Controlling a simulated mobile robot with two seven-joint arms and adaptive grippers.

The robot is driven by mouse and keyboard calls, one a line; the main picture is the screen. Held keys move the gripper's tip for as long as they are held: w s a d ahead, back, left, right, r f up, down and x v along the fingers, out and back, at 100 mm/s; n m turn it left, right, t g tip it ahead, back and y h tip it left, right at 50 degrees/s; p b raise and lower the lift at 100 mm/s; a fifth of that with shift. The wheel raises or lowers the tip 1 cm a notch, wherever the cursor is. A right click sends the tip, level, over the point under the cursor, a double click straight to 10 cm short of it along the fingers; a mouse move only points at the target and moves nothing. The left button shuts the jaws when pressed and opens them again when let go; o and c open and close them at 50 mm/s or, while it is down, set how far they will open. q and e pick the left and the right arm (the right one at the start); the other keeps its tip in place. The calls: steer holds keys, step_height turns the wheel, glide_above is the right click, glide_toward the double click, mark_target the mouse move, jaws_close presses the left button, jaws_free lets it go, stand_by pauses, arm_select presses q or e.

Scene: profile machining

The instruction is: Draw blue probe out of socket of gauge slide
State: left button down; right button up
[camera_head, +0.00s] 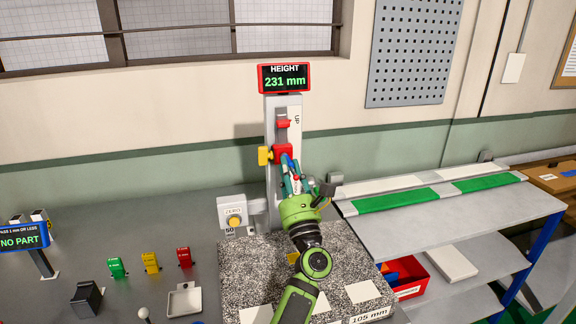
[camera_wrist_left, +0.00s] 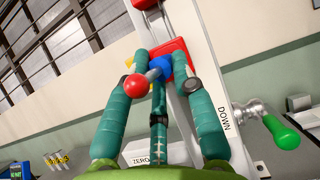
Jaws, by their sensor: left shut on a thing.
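The gauge slide, a red block (camera_head: 277,152) with a yellow knob (camera_head: 264,156), sits on the grey upright column. It also shows in the left wrist view (camera_wrist_left: 181,50). The blue probe (camera_wrist_left: 160,66) stands at the slide's face, with a grey stem and a red ball tip (camera_wrist_left: 136,86) pointing toward the camera. My left gripper (camera_head: 289,169) is shut on the probe, its teal fingers around the blue body (camera_wrist_left: 160,82). The fingers hide part of the probe and socket, so I cannot tell how deep it sits. My right gripper is not in view.
The display (camera_head: 285,78) above the column reads 231 mm. A speckled granite plate (camera_head: 245,275) lies below. A crank with a green handle (camera_wrist_left: 282,133) is right of the column. Green, yellow and red small blocks (camera_head: 150,262) stand at left. A shelf (camera_head: 430,220) is at right.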

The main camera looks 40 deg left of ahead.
arm_select(q)
steer(key=shift+d, duration=0.2)
steer(key=shift+s+d, duration=0.4)
steer(key=shift+d, duration=0.2)
steer(key=shift+s+d, duration=0.2)
steer(key=shift+s, duration=0.05)
steer(key=shift+s+d, duration=1.3)
steer(key=shift+d, duration=0.2)
